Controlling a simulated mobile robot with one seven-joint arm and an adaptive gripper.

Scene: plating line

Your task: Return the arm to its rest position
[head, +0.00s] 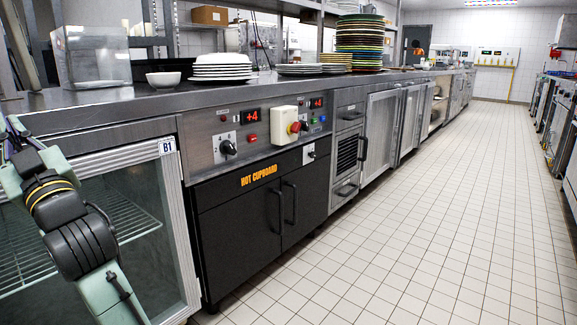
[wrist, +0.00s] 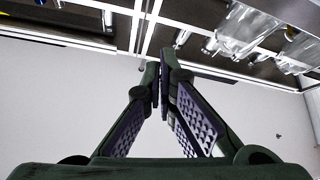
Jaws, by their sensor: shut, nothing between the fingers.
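My gripper (wrist: 165,75) shows in the wrist view with its two dark green fingers drawn together at the tips and nothing between them. Its ribbed pads slope apart lower down. In the head view my arm (head: 68,225) rises at the left edge, in front of the glass-doored fridge marked B1 (head: 168,220).
A steel counter (head: 150,103) runs along the left, bearing a clear container (head: 92,55), a white bowl (head: 163,79), white plates (head: 222,66) and a tall plate stack (head: 360,40). A black hot cupboard (head: 240,225) stands below. The tiled floor (head: 430,220) is clear.

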